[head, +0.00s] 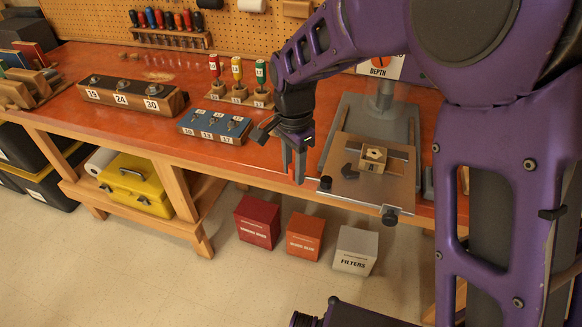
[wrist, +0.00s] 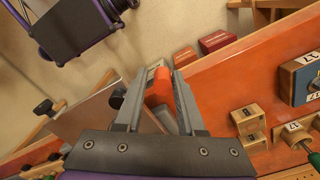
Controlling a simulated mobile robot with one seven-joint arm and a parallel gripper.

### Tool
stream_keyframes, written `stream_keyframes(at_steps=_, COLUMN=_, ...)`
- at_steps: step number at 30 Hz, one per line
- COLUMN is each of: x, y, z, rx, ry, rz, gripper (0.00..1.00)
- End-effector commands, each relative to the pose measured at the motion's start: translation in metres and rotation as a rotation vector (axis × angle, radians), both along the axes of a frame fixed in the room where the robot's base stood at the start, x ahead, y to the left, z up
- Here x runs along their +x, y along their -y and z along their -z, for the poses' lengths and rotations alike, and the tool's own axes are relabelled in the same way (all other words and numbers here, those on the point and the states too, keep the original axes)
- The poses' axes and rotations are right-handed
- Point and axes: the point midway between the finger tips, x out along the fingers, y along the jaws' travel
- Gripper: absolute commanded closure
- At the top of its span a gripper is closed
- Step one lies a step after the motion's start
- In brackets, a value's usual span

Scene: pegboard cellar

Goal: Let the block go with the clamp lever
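A pale wooden block (head: 373,160) with a dark hole sits on the flat plate (head: 385,186) of the grey drill stand, beside dark clamp parts. My gripper (head: 293,168) points down at the bench's front edge, left of the plate. Its fingers are apart in the wrist view (wrist: 158,80). An orange-red grip (wrist: 157,88), which looks like the clamp lever's handle, lies between them, with a gap visible on its left side. Whether it touches the right finger is unclear. Only a sliver of it shows in the head view. The lever's joint to the clamp is hidden.
A black knob (head: 325,183) at the plate's left corner is close to my gripper. Another knob (head: 390,217) sticks out at the front. A blue socket block (head: 213,126) stands left on the orange bench. Boxes (head: 305,237) stand on the floor below.

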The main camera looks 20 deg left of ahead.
Motion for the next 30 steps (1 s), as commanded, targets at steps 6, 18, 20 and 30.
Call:
stream_keyframes(at_steps=6, x=0.000, y=-0.001, z=0.000, rx=0.001, ry=0.000, rz=-0.002, gripper=0.43)
stream_keyframes(at_steps=18, x=-0.001, y=-0.003, z=-0.036, rx=0.006, ry=0.003, rz=-0.004, gripper=0.43)
stream_keyframes(at_steps=20, x=0.000, y=-0.003, z=-0.050, rx=0.006, ry=0.003, rz=-0.003, gripper=0.43)
stream_keyframes(at_steps=30, x=0.000, y=-0.002, z=-0.131, rx=0.005, ry=0.003, rz=-0.001, gripper=0.43)
